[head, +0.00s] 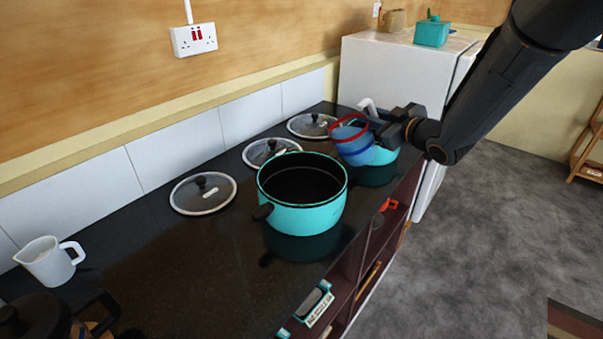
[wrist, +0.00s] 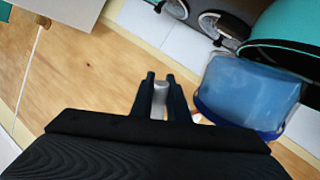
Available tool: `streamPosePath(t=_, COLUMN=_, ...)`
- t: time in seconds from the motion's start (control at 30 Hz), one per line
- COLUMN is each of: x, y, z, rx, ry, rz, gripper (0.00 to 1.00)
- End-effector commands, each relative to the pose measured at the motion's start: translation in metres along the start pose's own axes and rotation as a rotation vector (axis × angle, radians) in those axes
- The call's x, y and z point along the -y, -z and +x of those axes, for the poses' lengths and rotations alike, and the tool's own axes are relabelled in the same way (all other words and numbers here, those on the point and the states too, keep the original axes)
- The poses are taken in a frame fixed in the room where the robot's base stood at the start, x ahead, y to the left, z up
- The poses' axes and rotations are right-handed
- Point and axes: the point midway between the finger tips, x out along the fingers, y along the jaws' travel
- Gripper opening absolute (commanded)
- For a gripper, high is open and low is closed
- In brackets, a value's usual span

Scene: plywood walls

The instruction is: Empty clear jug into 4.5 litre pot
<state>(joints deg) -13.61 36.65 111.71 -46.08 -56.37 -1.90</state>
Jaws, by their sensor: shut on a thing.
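The clear jug (head: 354,146) has a red rim and a bluish see-through body, and it is held up, tilted with its mouth toward the left. In the wrist view the jug (wrist: 250,92) fills the right side. My gripper (head: 388,129) is shut on its pale handle, which shows between the fingertips in the wrist view (wrist: 160,98). A large turquoise pot (head: 310,219) stands uncovered on the black counter, left of and nearer than the jug. A second turquoise pot (head: 376,175) stands behind, partly hidden by the jug. I cannot read either pot's size.
Three glass lids (head: 203,194) lie along the wall side of the black counter (head: 150,255). A white jug (head: 49,262) and a dark kettle-like vessel (head: 35,318) stand at the near left. A white cabinet (head: 395,75) rises at the back. Grey floor is open on the right.

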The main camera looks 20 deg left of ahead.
Motion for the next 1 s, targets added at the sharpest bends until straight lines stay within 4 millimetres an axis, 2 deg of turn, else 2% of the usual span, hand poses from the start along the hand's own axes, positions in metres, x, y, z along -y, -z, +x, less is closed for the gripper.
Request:
streamPosePath(t=0.17, x=0.005, y=0.009, z=0.002, rx=0.028, ry=0.0, rz=-0.079, gripper=0.0)
streamPosePath(t=1.0, x=0.012, y=0.018, z=0.005, rx=0.071, ry=0.001, rz=-0.183, gripper=0.0)
